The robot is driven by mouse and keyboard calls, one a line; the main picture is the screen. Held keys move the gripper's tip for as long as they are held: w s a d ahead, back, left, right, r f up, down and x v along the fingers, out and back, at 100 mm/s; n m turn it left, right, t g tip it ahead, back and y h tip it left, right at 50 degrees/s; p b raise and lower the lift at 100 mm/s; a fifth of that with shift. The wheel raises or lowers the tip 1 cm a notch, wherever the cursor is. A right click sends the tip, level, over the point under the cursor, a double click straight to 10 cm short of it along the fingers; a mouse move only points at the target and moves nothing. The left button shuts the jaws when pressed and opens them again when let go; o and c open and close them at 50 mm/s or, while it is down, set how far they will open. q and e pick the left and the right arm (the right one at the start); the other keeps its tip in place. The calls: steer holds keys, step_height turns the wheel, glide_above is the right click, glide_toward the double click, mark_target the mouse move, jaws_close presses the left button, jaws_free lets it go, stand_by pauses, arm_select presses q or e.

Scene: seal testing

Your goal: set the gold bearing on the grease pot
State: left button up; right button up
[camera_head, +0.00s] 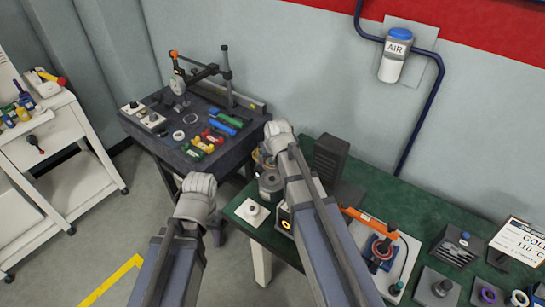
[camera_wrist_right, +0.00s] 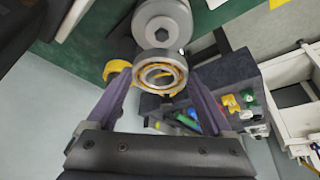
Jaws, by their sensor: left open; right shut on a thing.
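My right gripper (camera_wrist_right: 160,85) is shut on the gold bearing (camera_wrist_right: 140,75), a grey ring with a gold inner band, held between its two purple fingers in the right wrist view. Just beyond it is a round grey metal piece with a hexagonal recess (camera_wrist_right: 162,32); I cannot tell whether this is the grease pot. In the head view, a grey metal cylinder (camera_head: 270,186) stands at the green bench's left end, partly behind my right arm. My right gripper (camera_head: 277,131) is above that end, its fingers hidden there. My left gripper (camera_head: 198,184) is open, apart from the bench.
The green bench (camera_head: 400,200) carries a dark block (camera_head: 331,157), an orange-handled tool (camera_head: 362,218) and a white square plate (camera_head: 252,211). A dark tool table (camera_head: 165,148) stands behind to the left. A white cart (camera_head: 70,150) is at far left. Floor lies between them.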

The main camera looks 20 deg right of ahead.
steer(key=b, duration=0.5)
glide_above(272, 177)
steer(key=s, duration=0.1)
steer(key=shift+f, duration=2.15)
steer(key=shift+f+b, duration=0.9)
steer(key=shift+f, duration=0.25)
steer(key=shift+f+b, duration=0.6)
steer(key=o, duration=1.5)
steer(key=shift+c, duration=0.2)
steer(key=shift+r, duration=0.15)
step_height(272, 177, up, 8)
steer(key=p, duration=0.8)
